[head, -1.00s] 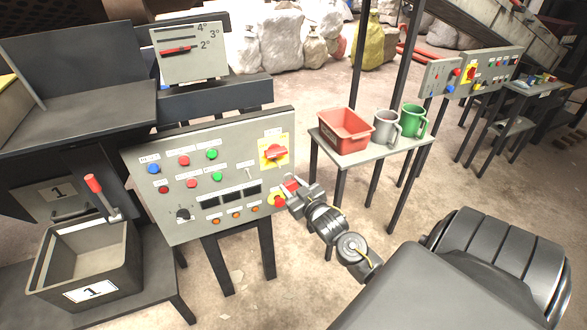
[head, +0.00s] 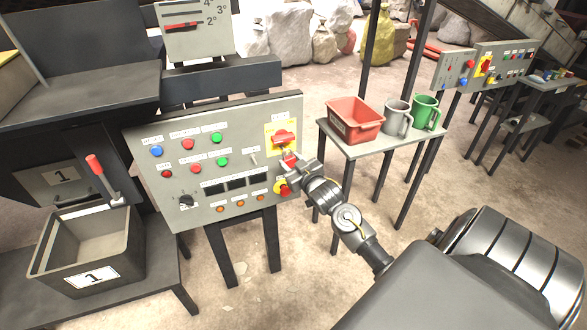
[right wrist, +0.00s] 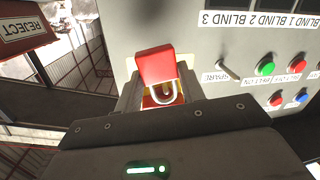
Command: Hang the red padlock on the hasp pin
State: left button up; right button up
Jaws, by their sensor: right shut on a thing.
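The red padlock (head: 289,157) is held by my right gripper (head: 296,165) at the right side of the control panel. In the right wrist view the red padlock body (right wrist: 156,64) stands between the fingers, with its pale metal shackle (right wrist: 162,98) nearer the palm. The right gripper (right wrist: 160,88) is shut on it. The padlock is just below the red rotary switch (head: 283,137) on its yellow plate (head: 270,146). The hasp pin cannot be made out; padlock and gripper cover that area. I cannot tell whether padlock and plate touch. My left gripper is out of view.
The grey control panel (head: 150,183) carries several buttons. A red emergency stop (head: 283,188) sits just below the gripper. A side table (head: 356,151) to the right holds a red bin (head: 354,121), a grey mug (head: 397,118) and a green mug (head: 426,112).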

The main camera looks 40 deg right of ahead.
jog(key=shift+w+d+f+b, duration=0.2)
jog(key=shift+w+b, duration=0.1)
jog(key=shift+w, duration=0.25)
jog(key=shift+w+d+f, duration=0.2)
jog(key=shift+w, duration=0.3)
jog(key=o, duration=1.1)
jog(key=v, duration=1.1)
jog(key=shift+w+b, duration=0.1)
jog(key=shift+b, duration=0.3)
